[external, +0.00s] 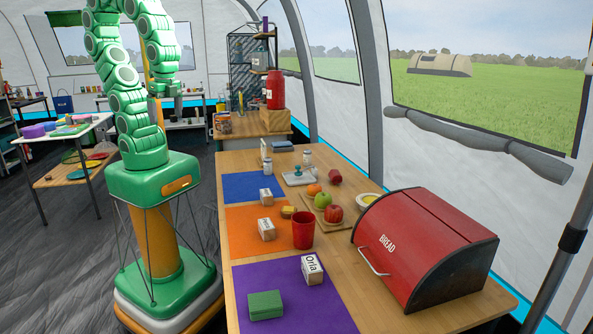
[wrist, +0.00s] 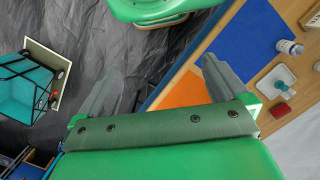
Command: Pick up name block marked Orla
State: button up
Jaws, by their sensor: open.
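The block marked Orla (external: 312,271) is a small pale wooden block with a white, black-lettered face. In the external view it sits on the purple mat (external: 338,308) at the near end of the table. It does not show in the wrist view. My gripper (wrist: 166,66) is open and empty in the wrist view, its two grey fingers spread above the floor and the table edge. In the external view my gripper (external: 166,92) hangs high at the back left, far from the block.
A green block (external: 265,305) lies left of the Orla block. A red cup (external: 303,230) stands behind it, and the red bread box (external: 425,245) is to its right. Other name blocks sit on the orange mat (external: 241,222) and blue mat (external: 238,183). Fruit lies on a board.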

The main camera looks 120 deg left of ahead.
jog(key=w+a+m+y, duration=0.25)
jog(key=w+a, duration=0.35)
jog(key=w, duration=0.3)
jog(key=w+a+m+y, duration=0.2)
jog(key=w+a+y, duration=0.3)
jog(key=w, duration=0.4)
jog(key=w+a+f+m+y, duration=0.2)
jog(key=w+a+m, duration=0.1)
jog(key=w, duration=0.7)
jog(key=m+t+y, duration=0.2)
jog(key=m+t, duration=0.7)
jog(key=m, duration=0.6)
send_over(305, 265)
jog(key=s+a, duration=0.6)
jog(key=a, duration=0.1)
notch_tip(305, 265, down, 19)
jog(key=d+f+m+t, duration=0.1)
jog(key=d+f, duration=0.2)
jog(key=w+d+f+m+h, duration=0.1)
jog(key=d+f+m, duration=0.1)
jog(key=d+f, duration=0.2)
jog(key=d+f+m+t+h, duration=0.1)
jog(key=d+f+m, duration=0.1)
jog(key=d+f, duration=0.1)
jog(key=shift+w+d+f+t+h, duration=0.15)
jog(key=shift+w+t+h, duration=0.1)
jog(key=shift+w+t, duration=0.1)
jog(key=shift+x, duration=3.8)
